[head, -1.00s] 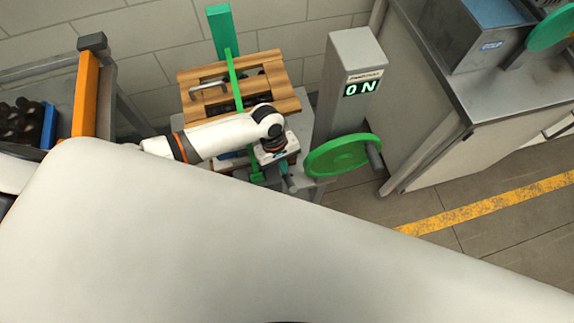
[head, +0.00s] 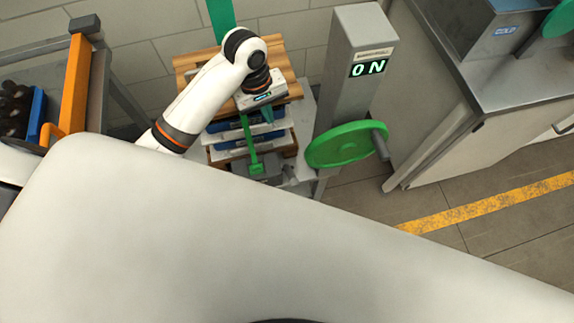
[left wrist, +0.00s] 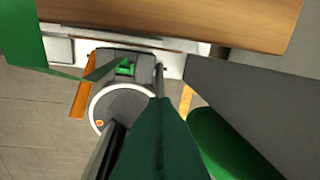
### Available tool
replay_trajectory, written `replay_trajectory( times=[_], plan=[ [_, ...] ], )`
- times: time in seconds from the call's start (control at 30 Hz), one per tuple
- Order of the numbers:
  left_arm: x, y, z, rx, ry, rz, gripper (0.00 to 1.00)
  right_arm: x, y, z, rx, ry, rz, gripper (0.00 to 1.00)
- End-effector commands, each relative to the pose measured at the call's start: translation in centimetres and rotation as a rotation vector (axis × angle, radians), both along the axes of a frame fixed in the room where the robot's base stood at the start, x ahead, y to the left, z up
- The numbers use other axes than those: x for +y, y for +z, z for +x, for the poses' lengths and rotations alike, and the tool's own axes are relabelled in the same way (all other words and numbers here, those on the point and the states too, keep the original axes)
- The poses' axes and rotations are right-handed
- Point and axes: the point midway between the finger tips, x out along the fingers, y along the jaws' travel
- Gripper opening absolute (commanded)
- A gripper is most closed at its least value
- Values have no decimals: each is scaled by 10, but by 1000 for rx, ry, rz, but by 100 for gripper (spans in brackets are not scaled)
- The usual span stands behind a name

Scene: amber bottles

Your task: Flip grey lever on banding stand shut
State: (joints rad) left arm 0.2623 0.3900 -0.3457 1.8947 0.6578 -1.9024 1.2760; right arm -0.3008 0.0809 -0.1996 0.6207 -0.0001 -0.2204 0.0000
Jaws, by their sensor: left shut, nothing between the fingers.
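The banding stand (head: 304,120) stands against the wall in the head view, with a wooden crate (head: 290,72) on it and a green band (head: 249,140) running down its front. A grey block (head: 262,168) sits at the band's lower end; a grey block with a green piece (left wrist: 125,67) also shows in the left wrist view. A thin grey bar (left wrist: 159,80) beside it may be the lever; I cannot tell its position surely. My left gripper (head: 268,114) is shut and empty, above the crate's front, apart from the grey block. Its dark green fingers (left wrist: 165,105) fill the wrist view's middle.
A grey post (head: 350,70) reading "ON" and a green handwheel (head: 345,144) stand right of the stand. A steel bench (head: 480,100) is farther right. An orange-railed rack (head: 76,85) with dark bottles (head: 14,115) is at left. My white arm covers the foreground.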

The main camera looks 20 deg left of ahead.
Motion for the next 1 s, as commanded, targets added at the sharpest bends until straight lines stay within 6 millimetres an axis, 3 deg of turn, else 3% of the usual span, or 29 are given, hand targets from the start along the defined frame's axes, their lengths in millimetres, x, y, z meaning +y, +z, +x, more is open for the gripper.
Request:
replay_trajectory(
  times=[0.8,1.0],
  plan=[
    [-31,-174,-2,5,-1,0,0,0,-4,0,0,0,0,36],
    [-46,-197,-14,3,-3,-1,0,0,2,0,0,0,0,36]
  ],
)
